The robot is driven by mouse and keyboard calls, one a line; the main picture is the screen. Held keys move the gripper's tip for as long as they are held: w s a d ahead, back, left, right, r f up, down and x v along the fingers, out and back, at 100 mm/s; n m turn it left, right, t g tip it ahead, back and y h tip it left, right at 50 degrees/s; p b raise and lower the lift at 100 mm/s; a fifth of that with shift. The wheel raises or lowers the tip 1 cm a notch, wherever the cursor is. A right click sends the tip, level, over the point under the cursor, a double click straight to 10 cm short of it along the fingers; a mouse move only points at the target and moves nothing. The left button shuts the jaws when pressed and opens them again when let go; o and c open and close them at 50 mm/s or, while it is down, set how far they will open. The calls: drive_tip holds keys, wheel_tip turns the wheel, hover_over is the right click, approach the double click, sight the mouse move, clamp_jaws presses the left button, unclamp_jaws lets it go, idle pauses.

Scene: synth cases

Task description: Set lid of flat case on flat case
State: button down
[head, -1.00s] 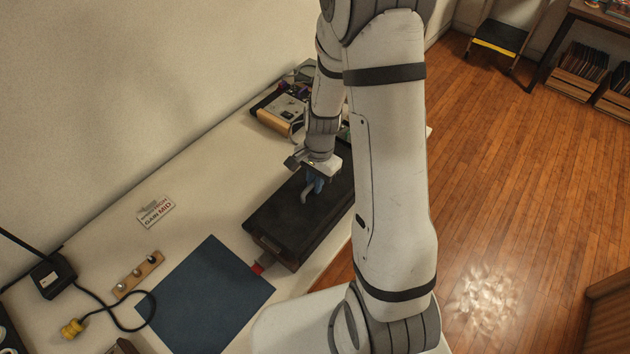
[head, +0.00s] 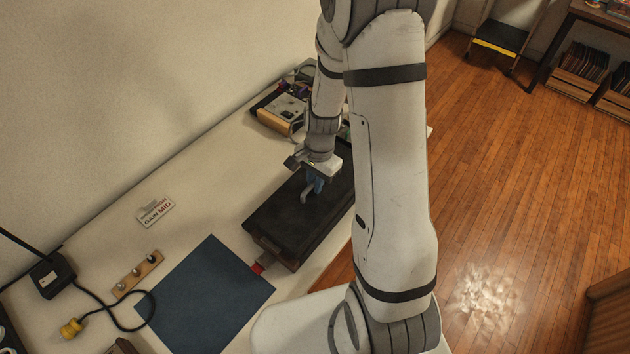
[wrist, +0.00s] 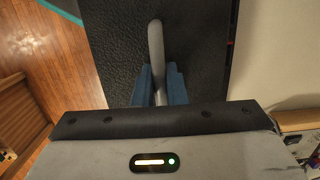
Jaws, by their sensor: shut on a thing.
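The flat case (head: 274,256) is a low dark box on the pale bench, just beyond the blue mat. Its black textured lid (head: 283,219) lies over it and hides its inside; I cannot tell whether the lid is fully seated. My gripper (head: 314,190) points down at the middle of the lid, with blue fingers shut on the lid's grey handle. In the wrist view the blue fingers (wrist: 160,88) clasp the grey handle (wrist: 155,45) from both sides, and the black lid (wrist: 116,60) fills the middle. My arm hides the case's right part.
A dark blue mat (head: 205,295) lies in front of the case. A device with a wooden side (head: 281,112) stands behind. A small sign (head: 156,211), a strip with knobs (head: 137,273) and a cable with a yellow plug (head: 72,328) lie to the left. The wall is close behind.

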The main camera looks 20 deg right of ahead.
drive_tip(key=shift+f+b, duration=0.75)
drive_tip(key=shift+f, duration=0.25)
drive_tip(key=c, duration=1.4)
unclamp_jaws()
drive_tip(key=shift+w+d+r, duration=0.1)
drive_tip(key=shift+r, duration=1.2)
drive_tip(key=shift+w+d+r, duration=0.1)
drive_tip(key=shift+d+r, duration=0.05)
drive_tip(key=shift+r, duration=1.15)
drive_tip(key=shift+w+d+r, duration=0.1)
drive_tip(key=shift+r, duration=1.2)
drive_tip(key=shift+r, duration=0.2)
drive_tip(key=s+r+n+t, duration=0.1)
drive_tip(key=s+r+n, duration=0.2)
drive_tip(key=s+r, duration=0.2)
drive_tip(key=s+r+n+t, duration=0.1)
drive_tip(key=s+r+n, duration=0.3)
drive_tip(key=s+r, duration=0.1)
drive_tip(key=s+r+n+t+h, duration=0.1)
drive_tip(key=s+r+n, duration=0.2)
drive_tip(key=r, duration=0.3)
drive_tip(key=shift+s+a+r+n+t, duration=0.1)
drive_tip(key=shift+s+a+n+t, duration=0.1)
drive_tip(key=shift+s, duration=0.25)
drive_tip(key=shift+s+a+r+n+t, duration=0.1)
drive_tip(key=shift+s+n+t, duration=0.1)
drive_tip(key=shift+s, duration=0.25)
